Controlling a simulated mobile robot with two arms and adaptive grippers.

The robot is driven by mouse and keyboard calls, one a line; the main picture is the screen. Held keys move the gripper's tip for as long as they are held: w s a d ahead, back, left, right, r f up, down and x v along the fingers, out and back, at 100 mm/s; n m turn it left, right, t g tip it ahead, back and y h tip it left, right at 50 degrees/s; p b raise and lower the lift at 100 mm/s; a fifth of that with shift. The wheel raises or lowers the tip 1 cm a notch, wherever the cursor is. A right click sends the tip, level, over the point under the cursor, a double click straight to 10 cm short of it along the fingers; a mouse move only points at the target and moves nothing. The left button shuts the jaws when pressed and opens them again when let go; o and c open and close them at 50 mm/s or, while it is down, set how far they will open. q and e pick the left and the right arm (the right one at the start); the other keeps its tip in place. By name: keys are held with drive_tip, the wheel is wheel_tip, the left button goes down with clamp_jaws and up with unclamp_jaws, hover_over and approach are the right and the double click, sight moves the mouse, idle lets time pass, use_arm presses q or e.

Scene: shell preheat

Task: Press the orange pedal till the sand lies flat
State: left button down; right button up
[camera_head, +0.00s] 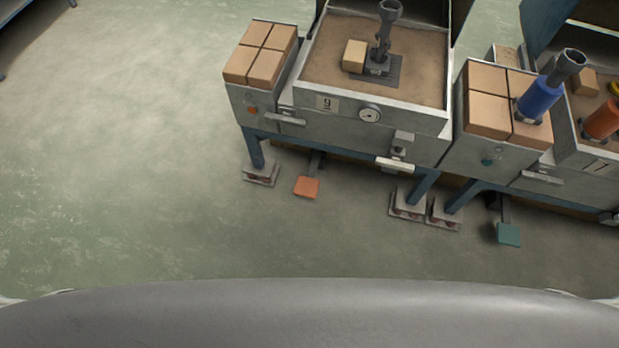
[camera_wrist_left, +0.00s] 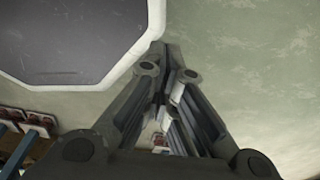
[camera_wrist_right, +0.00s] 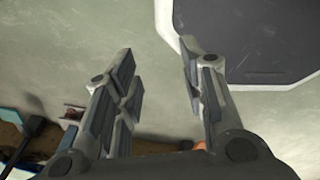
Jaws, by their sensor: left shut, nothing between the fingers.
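The orange pedal (camera_head: 307,187) sits low near the floor, in front of the sand box marked 9 (camera_head: 345,118) and left of its middle. The sand (camera_head: 425,88) in that box is brown; a metal tool (camera_head: 382,45) on a dark grate and a tan block (camera_head: 354,56) stand on it. Neither gripper shows in the head view. In the left wrist view my left gripper (camera_wrist_left: 172,60) is shut and empty. In the right wrist view my right gripper (camera_wrist_right: 157,52) is open and empty. A small orange patch (camera_wrist_right: 201,145) shows behind its right finger; I cannot tell what it is.
A teal pedal (camera_head: 508,234) lies to the right, under the neighbouring bench. Blue legs on padded feet (camera_head: 261,173) stand beside the orange pedal. Brown blocks (camera_head: 488,100) and a blue-handled tool (camera_head: 541,97) are at the right. The floor (camera_head: 130,160) on the left is clear.

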drive_tip(key=shift+w, duration=0.1)
clamp_jaws()
drive_tip(key=shift+w, duration=0.2)
idle(0.9)
